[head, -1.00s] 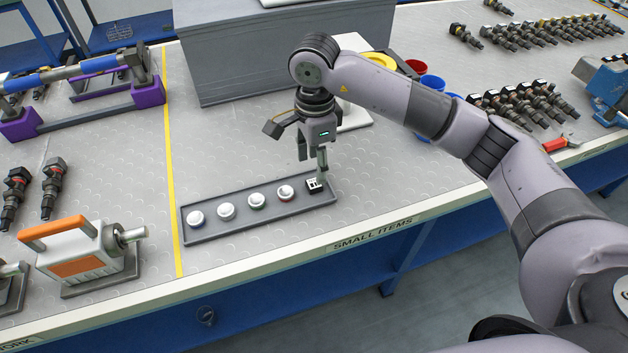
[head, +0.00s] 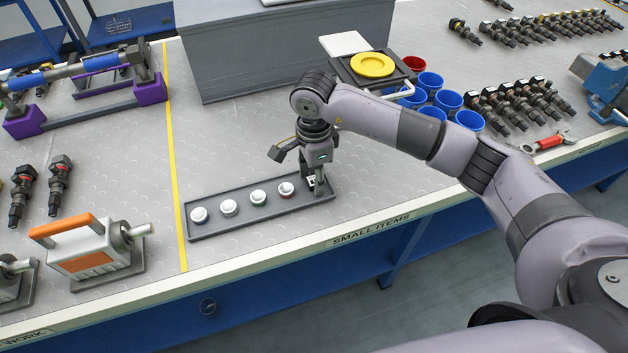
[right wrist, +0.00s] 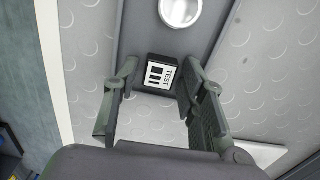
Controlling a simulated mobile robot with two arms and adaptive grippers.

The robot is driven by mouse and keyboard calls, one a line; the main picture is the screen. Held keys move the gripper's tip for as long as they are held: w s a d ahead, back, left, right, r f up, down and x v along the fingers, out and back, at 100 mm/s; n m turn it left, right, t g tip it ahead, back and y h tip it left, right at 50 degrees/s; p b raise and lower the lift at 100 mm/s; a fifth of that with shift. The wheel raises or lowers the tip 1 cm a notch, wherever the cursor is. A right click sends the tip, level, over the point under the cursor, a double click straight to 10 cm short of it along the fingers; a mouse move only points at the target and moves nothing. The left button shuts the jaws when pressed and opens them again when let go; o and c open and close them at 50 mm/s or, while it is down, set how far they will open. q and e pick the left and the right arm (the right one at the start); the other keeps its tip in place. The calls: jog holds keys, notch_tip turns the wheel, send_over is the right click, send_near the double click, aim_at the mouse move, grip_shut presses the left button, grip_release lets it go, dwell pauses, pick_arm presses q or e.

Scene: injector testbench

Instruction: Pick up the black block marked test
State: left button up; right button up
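The black block marked TEST (right wrist: 160,74) sits at one end of the grey tray (head: 235,230). In the head view the block (head: 312,181) is at the tray's right end, partly hidden by the gripper. My right gripper (head: 314,187) points down over it. In the right wrist view the right gripper's fingers (right wrist: 158,90) are spread, one on each side of the block, with gaps visible. My left gripper is not in view.
Several white round caps (head: 258,198) stand in a row in the tray, one close to the block. A grey box (head: 285,55) is behind. Blue cups (head: 430,82) and a yellow dish (head: 374,65) stand back right. The table's front edge is close to the tray.

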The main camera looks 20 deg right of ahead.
jog(key=c, duration=0.6)
jog(key=shift+r, duration=0.1)
